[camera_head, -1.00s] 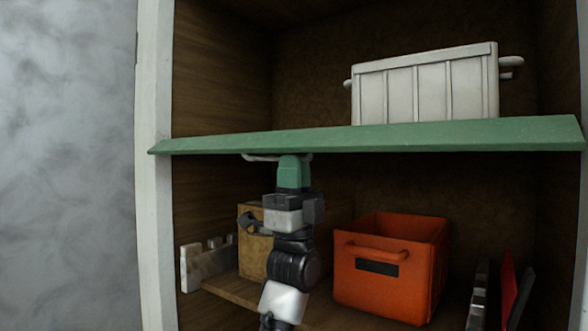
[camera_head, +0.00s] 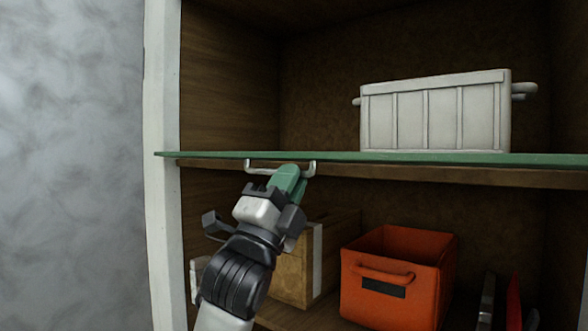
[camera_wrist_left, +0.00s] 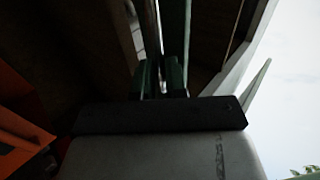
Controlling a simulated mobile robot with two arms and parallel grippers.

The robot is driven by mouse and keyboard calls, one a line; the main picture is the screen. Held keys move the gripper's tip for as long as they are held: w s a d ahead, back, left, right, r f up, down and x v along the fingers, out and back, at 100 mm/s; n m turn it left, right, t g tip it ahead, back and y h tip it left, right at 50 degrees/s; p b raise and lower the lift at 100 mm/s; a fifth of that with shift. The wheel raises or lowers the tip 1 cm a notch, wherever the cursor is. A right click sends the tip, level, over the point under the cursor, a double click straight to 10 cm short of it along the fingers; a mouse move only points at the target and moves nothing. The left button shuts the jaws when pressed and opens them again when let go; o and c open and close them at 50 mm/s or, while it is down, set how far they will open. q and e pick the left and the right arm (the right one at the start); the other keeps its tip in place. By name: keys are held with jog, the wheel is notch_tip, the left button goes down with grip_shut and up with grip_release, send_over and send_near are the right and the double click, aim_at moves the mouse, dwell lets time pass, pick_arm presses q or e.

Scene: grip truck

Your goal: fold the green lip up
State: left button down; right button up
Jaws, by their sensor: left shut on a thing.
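The green lip (camera_head: 400,158) runs across the cabinet at the middle shelf and shows as a thin, nearly edge-on strip. A pale bar handle (camera_head: 249,166) hangs below it at the left. My left gripper (camera_head: 290,178) has green fingers and is shut on the handle near its right end, just under the lip. The fingers hide part of the handle. The wrist view is dark; it shows the left gripper (camera_wrist_left: 163,78) at a narrow upright strip, with details hard to tell. My right gripper is in neither view.
A white ribbed bin (camera_head: 435,115) stands on the shelf behind the lip. Below are an orange crate (camera_head: 395,290), a tan box (camera_head: 290,265) and thin upright items (camera_head: 513,300) at right. A white cabinet post (camera_head: 163,220) stands left of my arm.

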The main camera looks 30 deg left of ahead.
aim_at(290, 159)
pick_arm(q)
jog(key=r+g+p, duration=0.2)
jog(key=shift+s+a+r+g+p, duration=0.1)
jog(key=shift+s+g+p, duration=0.2)
jog(key=shift+s+g, duration=0.1)
jog(key=shift+r+g+p, duration=0.3)
jog(key=shift+r+g, duration=0.05)
jog(key=shift+g, duration=0.55)
jog(key=r+g, duration=0.1)
jog(key=g, duration=0.1)
jog(key=r+g, duration=0.1)
jog(key=g, duration=0.2)
jog(key=w+r+g, duration=0.1)
jog(key=g, duration=0.2)
jog(key=shift+r+y, duration=0.3)
jog(key=shift+y, duration=0.1)
jog(key=shift+w+r+g, duration=0.25)
jog(key=shift+w+g, duration=0.15)
jog(key=shift+g, duration=0.6)
jog(key=shift+w+r+g, duration=0.25)
jog(key=shift+w+g, duration=0.1)
jog(key=shift+g, duration=0.65)
jog(key=c, duration=1.4)
grip_release()
jog(key=shift+w+d, duration=0.1)
jog(key=shift+d, duration=0.1)
jog(key=shift+c, duration=0.2)
